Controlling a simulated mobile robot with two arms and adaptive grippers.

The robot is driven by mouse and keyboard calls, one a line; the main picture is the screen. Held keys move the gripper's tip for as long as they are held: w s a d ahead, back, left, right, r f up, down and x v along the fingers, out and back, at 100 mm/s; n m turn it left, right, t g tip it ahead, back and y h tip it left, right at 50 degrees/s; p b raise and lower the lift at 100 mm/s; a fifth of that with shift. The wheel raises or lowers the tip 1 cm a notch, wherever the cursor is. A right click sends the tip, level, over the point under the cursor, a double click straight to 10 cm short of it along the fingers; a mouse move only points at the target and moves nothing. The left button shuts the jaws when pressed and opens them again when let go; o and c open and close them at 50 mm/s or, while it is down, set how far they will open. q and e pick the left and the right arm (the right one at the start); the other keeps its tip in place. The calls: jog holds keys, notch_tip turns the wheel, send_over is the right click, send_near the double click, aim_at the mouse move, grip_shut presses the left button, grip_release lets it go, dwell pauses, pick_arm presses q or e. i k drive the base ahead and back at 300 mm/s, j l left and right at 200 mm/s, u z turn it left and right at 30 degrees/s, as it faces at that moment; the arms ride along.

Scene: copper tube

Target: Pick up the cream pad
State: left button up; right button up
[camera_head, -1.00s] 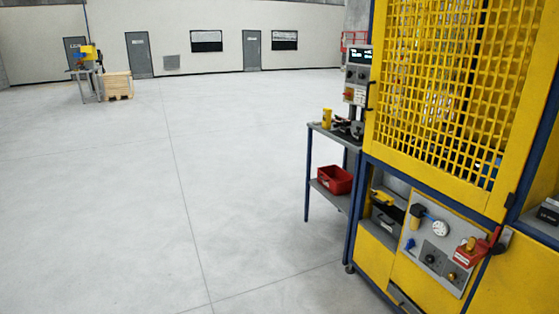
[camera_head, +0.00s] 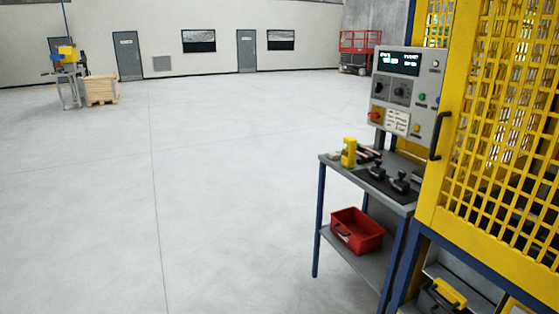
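I cannot make out a cream pad in the head view. The side table (camera_head: 330,162) stands at the right beside the yellow machine. On its top are a yellow item (camera_head: 349,152), a dark mat (camera_head: 376,186) with dark tools on it, and some small objects behind. None of these is clearly a cream pad. Neither of my grippers shows in the view.
A yellow mesh cage (camera_head: 505,130) and a control panel (camera_head: 407,90) fill the right side. A red bin (camera_head: 357,232) sits on the table's lower shelf. A wooden crate (camera_head: 101,90) and a red lift (camera_head: 359,52) stand far back. The grey floor (camera_head: 220,190) is open.

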aim_at(333, 156)
jog(key=i, duration=2.2)
